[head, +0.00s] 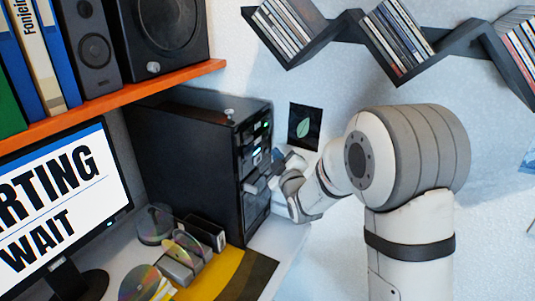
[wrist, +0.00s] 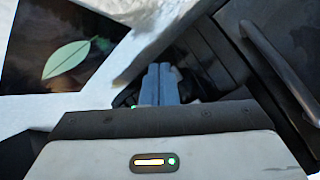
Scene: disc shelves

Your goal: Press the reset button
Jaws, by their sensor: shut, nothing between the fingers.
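A black computer tower (head: 190,150) stands on the desk, its front panel turned to the right, with small green and white lights (head: 266,126). My gripper (head: 262,181) is at this front panel, shut and empty. Its closed blue-grey fingers show in the wrist view (wrist: 160,82), pointing at the dark tower front (wrist: 205,55). I cannot make out the reset button; the fingers may hide it. I cannot tell whether the fingertips touch the panel. The monitor (head: 65,190) shows large cut-off words ending in "RTING" and "WAIT".
An orange shelf (head: 115,103) with binders and speakers hangs above the tower. Discs (head: 155,224) and a dark disc holder (head: 204,232) lie on the desk in front of it. A leaf picture (head: 304,127) is on the wall close to my wrist. Zigzag disc shelves (head: 395,72) hang above.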

